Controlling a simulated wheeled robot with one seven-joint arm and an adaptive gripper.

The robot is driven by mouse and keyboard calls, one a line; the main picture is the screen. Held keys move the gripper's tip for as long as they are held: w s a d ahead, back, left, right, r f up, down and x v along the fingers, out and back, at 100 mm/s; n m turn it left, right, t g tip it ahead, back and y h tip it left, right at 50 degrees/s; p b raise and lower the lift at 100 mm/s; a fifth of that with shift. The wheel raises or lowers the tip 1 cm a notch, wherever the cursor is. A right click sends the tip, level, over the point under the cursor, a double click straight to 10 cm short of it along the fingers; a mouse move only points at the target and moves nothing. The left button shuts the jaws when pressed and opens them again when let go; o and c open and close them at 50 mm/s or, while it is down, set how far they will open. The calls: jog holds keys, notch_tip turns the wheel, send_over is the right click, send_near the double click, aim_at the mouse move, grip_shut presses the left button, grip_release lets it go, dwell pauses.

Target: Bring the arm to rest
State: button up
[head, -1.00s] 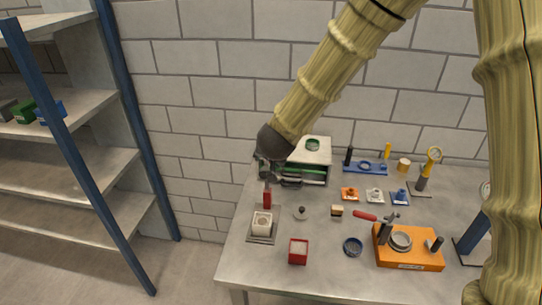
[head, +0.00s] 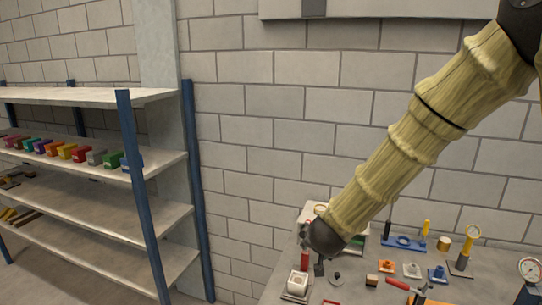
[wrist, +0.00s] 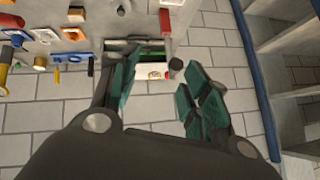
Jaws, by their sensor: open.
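My arm (head: 400,150) reaches down from the upper right across the brick wall in the head view. My gripper (wrist: 160,62) has two dark green fingers spread apart in the wrist view, with nothing held between them. In the head view the gripper is small and partly hidden by the dark wrist, over the left part of the table. In the wrist view a white and green box (wrist: 153,72) on the table shows beyond the gap between the fingers.
A shelf rack (head: 150,190) with blue posts and a row of coloured bins stands at the left. Bare wall lies between rack and table.

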jog(key=s+d+f+n+g, duration=0.1)
jog(key=s+d+f, duration=0.1)
jog(key=s+f, duration=0.55)
jog(key=s+d+f+n+g, duration=0.15)
jog(key=s+f, duration=0.25)
jog(key=f, duration=0.6)
jog(key=s+d+f+n+g, duration=0.1)
jog(key=s+d+f+g, duration=0.1)
jog(key=s+f, duration=0.55)
jog(key=s+d+f+n+g, duration=0.1)
jog(key=s+d+f+g, duration=0.1)
jog(key=s+f, duration=0.8)
jog(key=s+d+f+n+g, duration=0.15)
jog(key=s+f, duration=0.25)
jog(key=s, duration=1.2)
notch_tip(320, 180, down, 13)
jog(key=b, duration=1.2)
jog(key=shift+w+m+g+y+b, duration=0.2)
jog(key=shift+m+g+y+b, duration=0.1)
jog(key=shift+g+y, duration=0.1)
jog(key=shift+a+r, duration=0.1)
jog(key=shift+c, duration=0.3)
